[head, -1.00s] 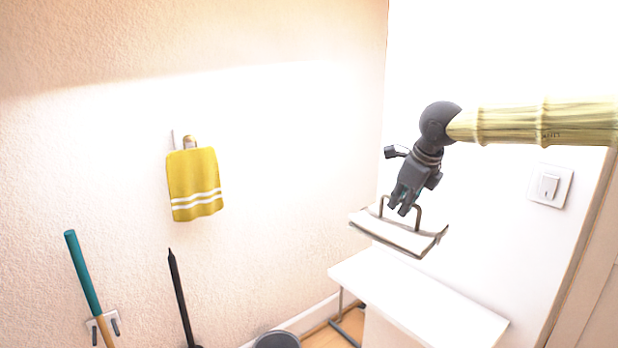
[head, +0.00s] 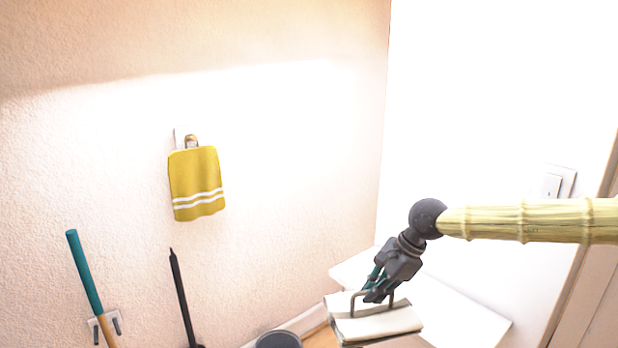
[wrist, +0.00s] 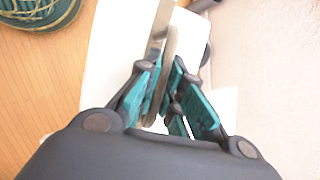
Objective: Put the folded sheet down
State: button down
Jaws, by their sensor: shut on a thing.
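The folded sheet (head: 398,320) is a pale, slightly curved piece with a dark edge and a grey-brown loop handle on top. In the head view it hangs below my gripper (head: 374,288), in front of the white bench top (head: 478,322). My gripper is shut on the handle. In the wrist view, the teal-padded fingers (wrist: 168,98) close around the handle's grey-brown bar (wrist: 166,62). A white surface lies beneath them there. I cannot tell whether the sheet touches the bench top; its lower edge is partly near the frame's bottom.
A yellow towel (head: 195,183) hangs on the left wall. A teal pole (head: 85,270) and a black pole (head: 182,295) stand below it. A grey round bin (head: 278,340) is at the bottom. A teal basket (wrist: 40,14) stands on the wood floor (wrist: 40,90).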

jog(key=s+a+f+n+g, duration=0.1)
jog(key=s+a+f+n, duration=0.1)
jog(key=f+n, duration=0.3)
jog(key=s+a+f+n+g+h, duration=0.1)
jog(key=s+a+f+n+g, duration=0.1)
jog(key=f, duration=0.9)
jog(key=s+a+f+n+g+h, duration=0.1)
jog(key=s+a+f+n+g, duration=0.1)
jog(key=s+a+f+n, duration=0.2)
notch_tip(320, 180, down, 4)
jog(key=s+n, duration=0.2)
jog(key=n, duration=0.1)
jog(key=shift+a+n, duration=0.25)
jog(key=shift+n, duration=0.05)
jog(key=shift+s+r, duration=0.1)
jog(key=d+r+p, duration=0.2)
jog(key=d, duration=0.9)
